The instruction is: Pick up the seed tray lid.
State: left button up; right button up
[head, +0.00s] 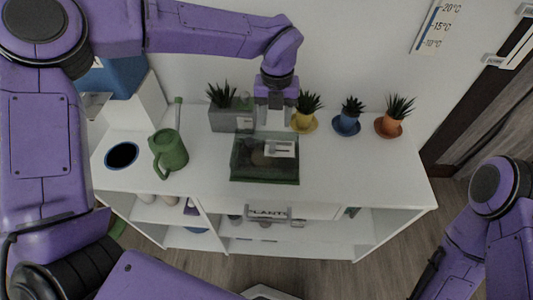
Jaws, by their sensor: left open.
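The seed tray lid (240,150) is a clear, dark-looking cover on a green tray (265,181) in the middle of the white desk. A pale label with dark marks (280,149) shows at its right. My left gripper (272,122) points down just behind the lid's back edge, between the grey planter and the yellow pot. It is open with nothing seen between its fingers. Whether it touches the lid cannot be told. My right arm is at the lower right; a dark part at its end (428,272) may be its gripper, cut by the picture edge.
A grey planter (222,119) stands left of my left gripper. Yellow (302,121), blue (347,124) and orange (389,126) potted plants stand to the right. A green watering can (169,152) and a dark round opening (122,155) are at left. The desk's right front is clear.

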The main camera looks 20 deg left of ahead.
aim_at(273, 138)
pick_arm(q)
notch_tip(273, 138, down, 8)
jog(key=shift+s+a+r+p, duration=0.1)
jog(key=shift+a+r+p, duration=0.05)
jog(key=shift+p, duration=0.95)
jog(key=shift+f, duration=0.3)
grip_shut()
